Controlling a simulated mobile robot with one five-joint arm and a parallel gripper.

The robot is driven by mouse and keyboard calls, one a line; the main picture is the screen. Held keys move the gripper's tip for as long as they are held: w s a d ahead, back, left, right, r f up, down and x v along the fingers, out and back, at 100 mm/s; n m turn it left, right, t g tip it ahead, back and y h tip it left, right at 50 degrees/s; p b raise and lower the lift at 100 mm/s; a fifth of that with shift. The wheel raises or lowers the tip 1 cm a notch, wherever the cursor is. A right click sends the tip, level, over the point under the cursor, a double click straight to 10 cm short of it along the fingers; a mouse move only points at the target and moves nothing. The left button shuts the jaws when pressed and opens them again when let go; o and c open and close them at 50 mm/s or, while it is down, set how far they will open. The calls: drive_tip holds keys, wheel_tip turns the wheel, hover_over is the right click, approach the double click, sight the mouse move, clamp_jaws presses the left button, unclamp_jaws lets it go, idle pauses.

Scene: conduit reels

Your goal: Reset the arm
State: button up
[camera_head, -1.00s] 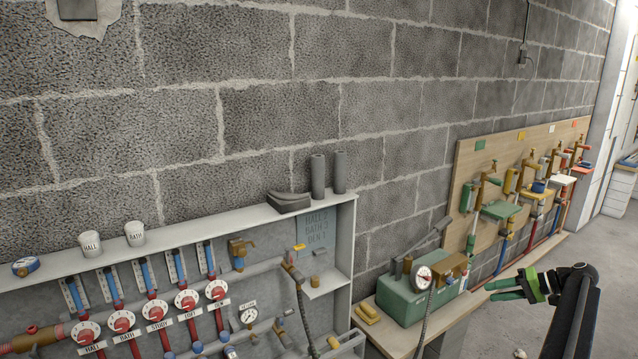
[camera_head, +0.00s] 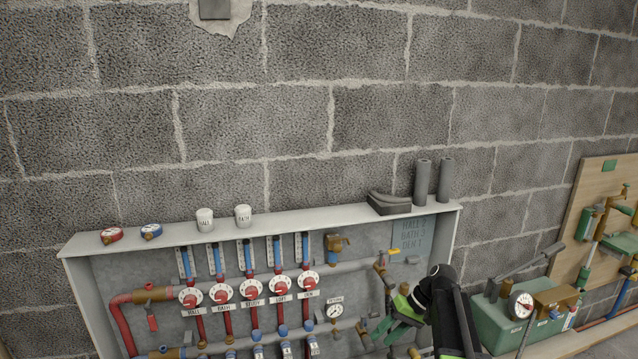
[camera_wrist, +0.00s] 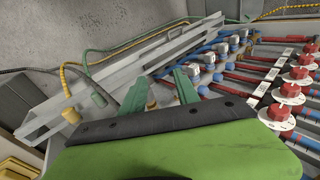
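My gripper (camera_head: 386,331) is at the lower right of the manifold cabinet (camera_head: 86,246) in the head view, with black and green parts and green fingers. In the wrist view, the two green fingers of my gripper (camera_wrist: 160,90) stand apart with nothing between them. Beyond them are the cabinet's grey edge, blue-and-white fittings (camera_wrist: 207,58) and red pipes with round dials (camera_wrist: 282,117). My arm hides part of the cabinet's right side.
On the cabinet top are a red gauge (camera_head: 111,235), a blue gauge (camera_head: 151,231), two white cups (camera_head: 205,220) and grey pipe pieces (camera_head: 423,181). A green pump box (camera_head: 497,321) stands right of my arm.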

drive_tip(key=s+a+f+h, duration=0.3)
drive_tip(key=s+a+h, duration=0.1)
drive_tip(key=s+a, duration=0.5)
drive_tip(key=s+d+f+m+h, duration=0.1)
drive_tip(key=s+d+f+h, duration=0.15)
drive_tip(key=s+d, duration=0.3)
wheel_tip(320, 180, up, 18)
drive_tip(key=w+p, duration=0.1)
drive_tip(key=p, duration=1.6)
drive_tip(key=shift+w+d+r+m+h, duration=0.15)
drive_tip(key=shift+r+m+h, duration=0.1)
drive_tip(key=shift+m+h, duration=0.1)
